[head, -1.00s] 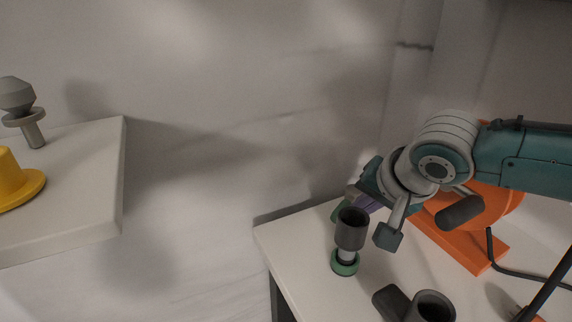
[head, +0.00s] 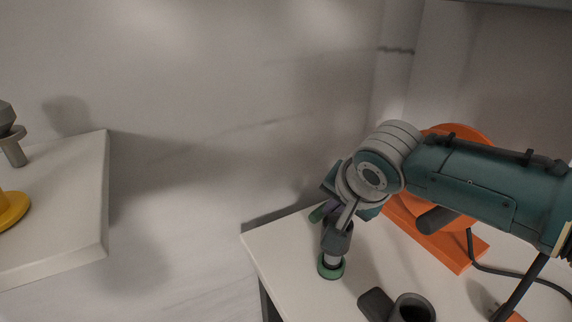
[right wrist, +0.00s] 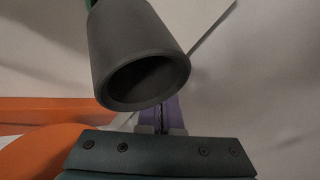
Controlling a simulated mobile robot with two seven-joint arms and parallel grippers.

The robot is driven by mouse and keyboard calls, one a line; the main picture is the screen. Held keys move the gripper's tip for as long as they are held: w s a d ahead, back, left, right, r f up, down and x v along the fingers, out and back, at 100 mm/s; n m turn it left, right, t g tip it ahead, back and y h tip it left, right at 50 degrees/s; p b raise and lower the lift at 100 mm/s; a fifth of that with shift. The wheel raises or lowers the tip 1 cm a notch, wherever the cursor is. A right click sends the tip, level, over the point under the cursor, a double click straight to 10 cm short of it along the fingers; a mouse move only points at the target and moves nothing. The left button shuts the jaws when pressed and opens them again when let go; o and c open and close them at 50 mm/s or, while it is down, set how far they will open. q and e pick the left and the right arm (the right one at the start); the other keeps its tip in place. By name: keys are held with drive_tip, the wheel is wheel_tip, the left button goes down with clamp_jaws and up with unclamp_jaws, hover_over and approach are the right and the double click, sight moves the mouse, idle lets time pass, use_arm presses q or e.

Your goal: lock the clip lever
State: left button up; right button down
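No part is clearly recognisable as the clip lever. The post stands upright on a green ring base (head: 331,268). My left gripper is out of view.
An orange device (head: 432,237) with a black cable stands behind my right arm. A dark grey cup with a side block (head: 412,308) is at the front. A separate white table (head: 80,230) at left holds a yellow flanged piece (head: 10,212) and a grey knob (head: 12,146).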

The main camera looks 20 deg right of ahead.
drive_tip(key=m, duration=0.1)
drive_tip(key=a+m+h, duration=0.1)
drive_tip(key=shift+w+a+f+m+g+b, duration=0.15)
drive_tip(key=shift+w+f+m+g+b, duration=0.15)
drive_tip(key=shift+w+m+b, duration=0.1)
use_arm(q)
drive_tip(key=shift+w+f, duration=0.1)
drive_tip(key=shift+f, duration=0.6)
use_arm(e)
drive_tip(key=shift+w+h, duration=0.1)
drive_tip(key=shift+h, duration=0.2)
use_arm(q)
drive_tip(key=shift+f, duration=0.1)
use_arm(e)
drive_tip(key=shift+w+a, duration=0.1)
drive_tip(key=shift+w, duration=0.05)
drive_tip(key=shift+r, duration=0.1)
